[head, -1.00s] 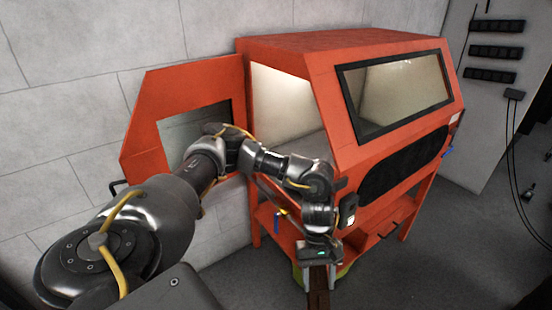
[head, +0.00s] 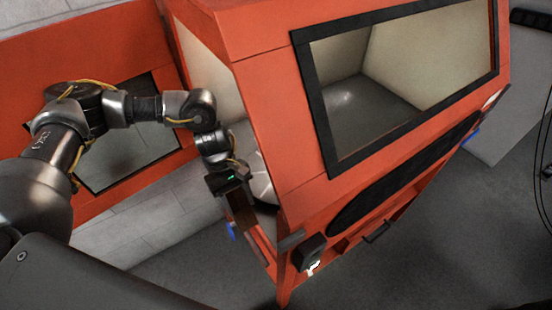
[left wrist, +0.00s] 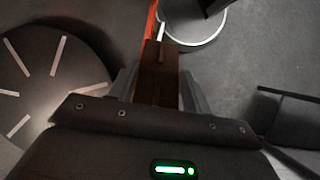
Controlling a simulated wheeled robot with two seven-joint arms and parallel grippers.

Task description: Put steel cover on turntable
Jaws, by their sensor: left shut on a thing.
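My left gripper (head: 228,180) is at the open side of the orange cabinet. In the left wrist view its fingers (left wrist: 158,85) are shut on a dark brown block (left wrist: 157,75). A dark round turntable (left wrist: 45,70) with pale radial marks lies to the left of the fingers, apart from the block. Part of a pale disc, which seems to be the turntable (head: 262,178), shows through the opening in the head view. I cannot make out a separate steel cover; whether the brown block belongs to it cannot be told. My right gripper is not in view.
The orange cabinet (head: 262,70) has a dark-framed window, and its side door (head: 25,75) stands open on the left. The cabinet's corner post is close to my gripper. A grey round thing with a pale rim (left wrist: 195,42) shows beyond the fingers in the wrist view.

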